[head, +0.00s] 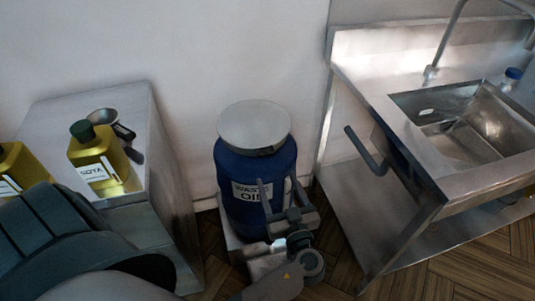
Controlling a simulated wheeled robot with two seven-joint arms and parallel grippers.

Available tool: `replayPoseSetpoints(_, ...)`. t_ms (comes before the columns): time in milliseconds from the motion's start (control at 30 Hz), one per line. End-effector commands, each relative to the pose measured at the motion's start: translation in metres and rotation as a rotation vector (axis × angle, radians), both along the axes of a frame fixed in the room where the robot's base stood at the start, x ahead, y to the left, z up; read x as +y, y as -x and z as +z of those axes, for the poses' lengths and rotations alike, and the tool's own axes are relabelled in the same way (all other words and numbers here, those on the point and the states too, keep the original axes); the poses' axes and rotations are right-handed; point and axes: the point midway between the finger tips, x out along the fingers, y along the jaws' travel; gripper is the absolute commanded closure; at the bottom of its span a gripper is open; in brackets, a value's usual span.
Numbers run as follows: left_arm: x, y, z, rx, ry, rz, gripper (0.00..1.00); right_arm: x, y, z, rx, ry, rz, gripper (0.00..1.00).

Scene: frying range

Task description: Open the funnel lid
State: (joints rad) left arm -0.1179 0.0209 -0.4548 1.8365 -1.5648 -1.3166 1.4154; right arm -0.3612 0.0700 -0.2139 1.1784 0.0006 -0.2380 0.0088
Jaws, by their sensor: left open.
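The funnel lid (253,124) is a flat, round grey disc lying level on top of a blue drum (232,168) labelled as waste oil. It covers the top, so the funnel under it is hidden. My left gripper (279,189) is in front of the drum's lower right side, below the lid's front edge. Its fingers point up and are apart, with nothing seen between them. It looks clear of the lid; whether it touches the drum I cannot tell. My right gripper is not in view.
A metal cabinet (58,106) on the left holds a soya oil bottle (92,160), a second yellow bottle (20,165) and a small metal cup (103,116). A steel sink table (360,72) with a bar handle (366,152) stands right. The wall is close behind the drum.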

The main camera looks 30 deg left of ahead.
Motion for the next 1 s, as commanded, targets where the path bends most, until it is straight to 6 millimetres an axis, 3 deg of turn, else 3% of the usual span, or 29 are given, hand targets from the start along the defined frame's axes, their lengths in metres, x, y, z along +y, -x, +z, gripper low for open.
replayPoseSetpoints(267,0.04,-0.034,0.004,0.0,-0.003,0.0,0.34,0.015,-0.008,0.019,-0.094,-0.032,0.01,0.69)
replayPoseSetpoints(500,0.068,-0.058,0.002,0.002,-0.002,-0.001,0.34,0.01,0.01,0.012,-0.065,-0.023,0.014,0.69)
replayPoseSetpoints(733,0.082,-0.07,0.0,0.001,0.0,-0.001,0.34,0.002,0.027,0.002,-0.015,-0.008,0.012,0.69)
replayPoseSetpoints(1000,0.084,-0.071,-0.001,0.002,0.001,-0.001,0.34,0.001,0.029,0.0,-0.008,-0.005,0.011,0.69)
